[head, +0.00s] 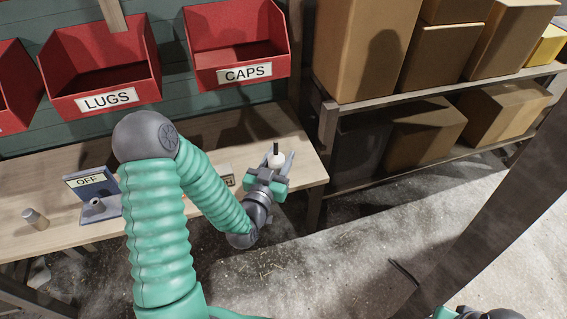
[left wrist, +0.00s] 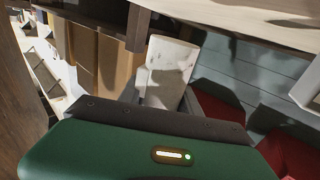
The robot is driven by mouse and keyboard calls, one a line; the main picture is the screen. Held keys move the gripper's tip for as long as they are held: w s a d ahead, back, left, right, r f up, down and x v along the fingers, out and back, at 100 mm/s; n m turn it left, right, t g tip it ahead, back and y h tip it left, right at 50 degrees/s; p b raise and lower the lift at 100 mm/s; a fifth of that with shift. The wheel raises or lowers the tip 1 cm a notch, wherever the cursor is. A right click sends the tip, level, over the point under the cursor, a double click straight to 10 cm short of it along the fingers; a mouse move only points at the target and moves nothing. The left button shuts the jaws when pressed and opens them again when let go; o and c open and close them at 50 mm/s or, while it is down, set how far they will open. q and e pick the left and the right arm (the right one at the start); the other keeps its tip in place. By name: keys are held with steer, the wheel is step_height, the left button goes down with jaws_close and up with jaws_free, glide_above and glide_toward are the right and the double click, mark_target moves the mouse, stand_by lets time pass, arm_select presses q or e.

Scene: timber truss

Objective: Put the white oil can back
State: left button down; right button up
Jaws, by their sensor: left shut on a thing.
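The white oil can (head: 276,158) has a dark spout pointing up and looks upright over the right end of the wooden bench. My left gripper (head: 275,165) is shut on it. In the left wrist view the white can (left wrist: 172,62) shows scuffed and pale beyond the green gripper body, with the grey fingers (left wrist: 165,95) at its sides. I cannot tell whether its base touches the bench. Part of my right arm shows at the bottom right edge of the head view; its fingers are out of sight.
The bench (head: 310,165) holds a blue OFF sign (head: 90,182) with a grey part and a small jar (head: 36,219). A partly hidden label (head: 228,176) stands behind my arm. Red LUGS (head: 107,101) and CAPS (head: 244,74) bins hang above. Carton shelves (head: 400,92) stand right; a dark beam crosses.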

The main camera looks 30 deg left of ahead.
arm_select(q)
steer(key=x, duration=0.6)
steer(key=shift+w+a+f, duration=0.2)
steer(key=shift+w+a, duration=0.1)
steer(key=shift+a, duration=0.1)
steer(key=f, duration=0.2)
steer(key=a+f+b, duration=0.1)
steer(key=shift+f, duration=0.4)
steer(key=shift+d+r, duration=0.15)
steer(key=shift+d, duration=0.05)
steer(key=c, duration=1)
jaws_free()
steer(key=shift+d, duration=0.15)
steer(key=shift+o, duration=0.8)
arm_select(e)
steer(key=shift+s+d+f, duration=0.1)
steer(key=shift+d+f, duration=0.2)
steer(key=shift+f, duration=0.15)
